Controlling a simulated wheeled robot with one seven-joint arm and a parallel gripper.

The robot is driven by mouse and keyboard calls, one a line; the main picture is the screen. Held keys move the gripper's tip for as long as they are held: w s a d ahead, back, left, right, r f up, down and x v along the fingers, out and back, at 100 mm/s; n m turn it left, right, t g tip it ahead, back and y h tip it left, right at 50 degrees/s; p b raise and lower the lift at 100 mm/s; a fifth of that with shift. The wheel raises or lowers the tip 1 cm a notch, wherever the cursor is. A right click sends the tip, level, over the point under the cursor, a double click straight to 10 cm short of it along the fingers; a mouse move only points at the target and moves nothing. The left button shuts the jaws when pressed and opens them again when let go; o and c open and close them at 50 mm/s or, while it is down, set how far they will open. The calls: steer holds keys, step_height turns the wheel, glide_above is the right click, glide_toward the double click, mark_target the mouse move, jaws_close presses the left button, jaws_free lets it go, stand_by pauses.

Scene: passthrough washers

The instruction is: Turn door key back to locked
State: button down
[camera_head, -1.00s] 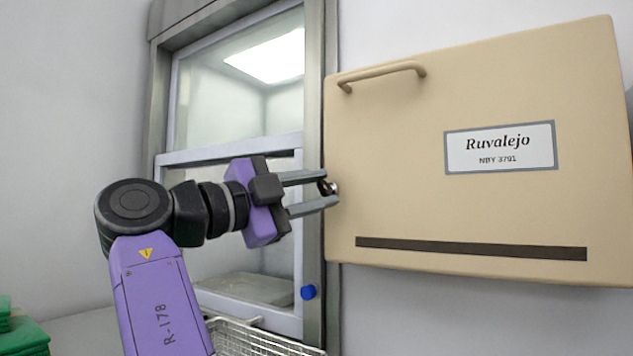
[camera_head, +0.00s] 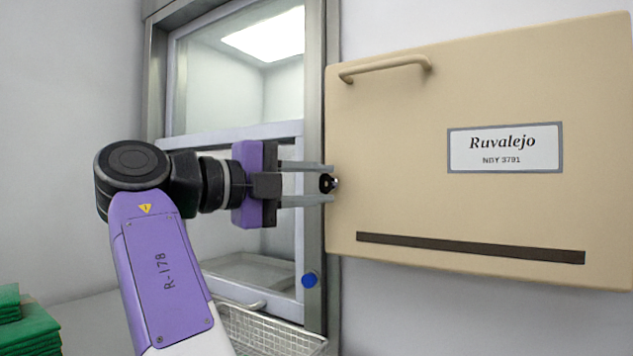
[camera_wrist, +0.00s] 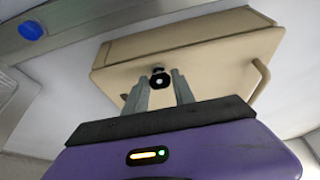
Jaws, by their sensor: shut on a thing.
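The door key (camera_head: 327,184) is a small dark piece with a bright metal part at the left edge of the beige cabinet (camera_head: 400,150). In the wrist view the key (camera_wrist: 160,79) shows as a black knob with a pale centre, between my fingertips. My gripper (camera_head: 330,184) comes in from the left, nearly level, with one finger above the key and one below. Its jaws are closed around the key. The wrist view also shows my gripper (camera_wrist: 161,84). The contact faces and the exact angle of the key are too small to tell.
The cabinet has a bar handle (camera_head: 385,68), a "Ruvalejo" label (camera_head: 504,148) and a dark strip (camera_head: 470,248). A framed glass hatch (camera_head: 240,90) stands behind my arm. A blue button (camera_head: 309,280), a wire basket (camera_head: 265,330) and green folded cloths (camera_head: 28,325) are lower down.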

steer(key=c, duration=1)
jaws_free()
steer(key=shift+c, duration=0.2)
steer(key=shift+a, duration=0.1)
steer(key=b+v, duration=0.1)
steer(key=v, duration=0.6)
steer(key=shift+s+a, duration=0.25)
